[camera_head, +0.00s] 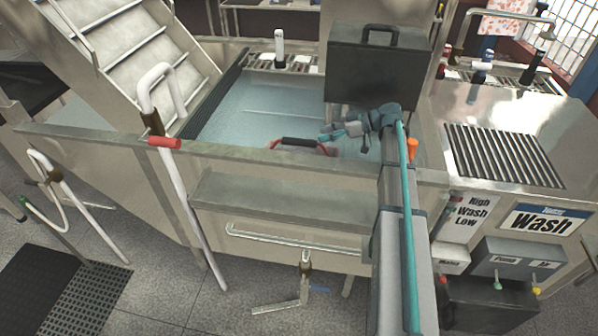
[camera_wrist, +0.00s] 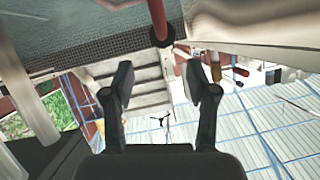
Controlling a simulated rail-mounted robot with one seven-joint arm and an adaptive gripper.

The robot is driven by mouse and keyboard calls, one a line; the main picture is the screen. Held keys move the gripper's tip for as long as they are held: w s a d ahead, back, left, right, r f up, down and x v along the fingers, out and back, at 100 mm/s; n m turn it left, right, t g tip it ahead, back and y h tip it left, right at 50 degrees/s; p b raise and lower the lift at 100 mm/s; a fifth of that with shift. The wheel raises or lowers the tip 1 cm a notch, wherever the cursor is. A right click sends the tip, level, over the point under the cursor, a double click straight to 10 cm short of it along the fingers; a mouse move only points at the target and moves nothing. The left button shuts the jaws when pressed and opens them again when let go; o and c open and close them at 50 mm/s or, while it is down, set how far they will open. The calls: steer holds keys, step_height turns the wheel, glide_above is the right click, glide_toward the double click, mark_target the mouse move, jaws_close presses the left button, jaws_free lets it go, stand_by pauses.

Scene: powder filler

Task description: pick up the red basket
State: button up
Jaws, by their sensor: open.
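The red basket (camera_head: 271,145) is in the head view, low in the sink basin behind its front ledge. Its dark handle (camera_head: 300,141) and a bit of red rim show; the ledge hides most of its body. My gripper (camera_head: 326,132) is just right of and slightly above the handle in the picture, apparently close to it. In the wrist view my gripper (camera_wrist: 163,78) is open, with nothing between its fingers. A red rod (camera_wrist: 158,18) reaches down from the top of that view, beyond the fingertips; I cannot tell whether it belongs to the basket.
The metal basin's front ledge (camera_head: 270,157) runs in front of the basket. A dark grey case (camera_head: 375,70) stands behind my arm at the back right. A white bent pipe with a red grip (camera_head: 164,142) rises at the left. A steel counter with a grate (camera_head: 500,155) is at right.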

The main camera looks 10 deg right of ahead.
mark_target(299, 143)
steer(key=p+x, duration=0.1)
steer(key=x, duration=0.3)
steer(key=shift+a, duration=0.2)
steer(key=shift+f+p+x, duration=0.15)
steer(key=shift+p+x, duration=0.65)
steer(key=shift+x, duration=0.6)
steer(key=shift+f+p+x, duration=0.2)
steer(key=shift+p+x, duration=0.55)
steer(key=shift+x, duration=0.6)
steer(key=shift+s, duration=0.2)
jaws_close()
